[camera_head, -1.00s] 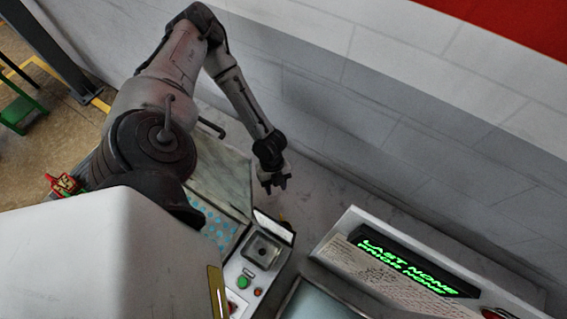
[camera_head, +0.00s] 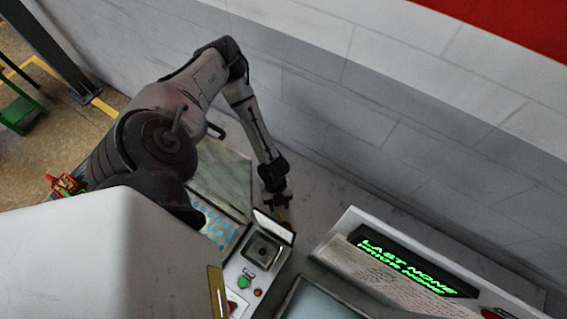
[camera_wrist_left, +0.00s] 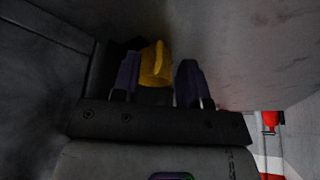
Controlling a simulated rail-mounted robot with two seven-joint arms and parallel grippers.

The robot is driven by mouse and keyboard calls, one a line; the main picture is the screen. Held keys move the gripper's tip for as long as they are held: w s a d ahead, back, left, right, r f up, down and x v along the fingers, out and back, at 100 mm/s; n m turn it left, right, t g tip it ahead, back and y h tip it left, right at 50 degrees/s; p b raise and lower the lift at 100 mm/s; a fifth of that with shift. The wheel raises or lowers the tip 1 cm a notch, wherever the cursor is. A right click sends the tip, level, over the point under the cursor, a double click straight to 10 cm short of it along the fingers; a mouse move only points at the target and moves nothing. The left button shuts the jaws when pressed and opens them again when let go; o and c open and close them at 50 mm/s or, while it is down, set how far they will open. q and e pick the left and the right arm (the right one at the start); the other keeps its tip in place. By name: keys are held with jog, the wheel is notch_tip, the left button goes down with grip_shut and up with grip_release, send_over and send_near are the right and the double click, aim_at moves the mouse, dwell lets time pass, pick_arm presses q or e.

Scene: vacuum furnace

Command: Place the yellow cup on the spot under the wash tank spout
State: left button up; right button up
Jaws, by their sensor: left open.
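My left gripper (camera_head: 278,203) is open, low over the grey surface between the wall and the machine fronts. A small bit of yellow shows just below its fingers in the head view, too small to make out. In the left wrist view the yellow cup (camera_wrist_left: 155,64) is between the two open fingers of my left gripper (camera_wrist_left: 160,72), nearer the left finger. A dark gap shows beside the right finger. The cup's lower part is hidden by the gripper body. I cannot make out the wash tank spout or the spot under it. My right gripper is not in view.
A control panel (camera_head: 245,283) with a green button and a square recess stands just below the gripper. A console with a green-lit display (camera_head: 415,265) is at the right. The grey wall (camera_head: 400,130) runs close behind the arm. A red object (camera_wrist_left: 271,121) shows in the wrist view.

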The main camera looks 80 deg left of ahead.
aim_at(280, 214)
pick_arm(q)
jog(key=x, duration=0.2)
jog(key=p+x, duration=0.1)
jog(key=x, duration=0.1)
jog(key=shift+d+r, duration=0.15)
jog(key=shift+d, duration=0.15)
jog(key=shift+d+f, duration=0.2)
jog(key=shift+f, duration=0.35)
grip_shut()
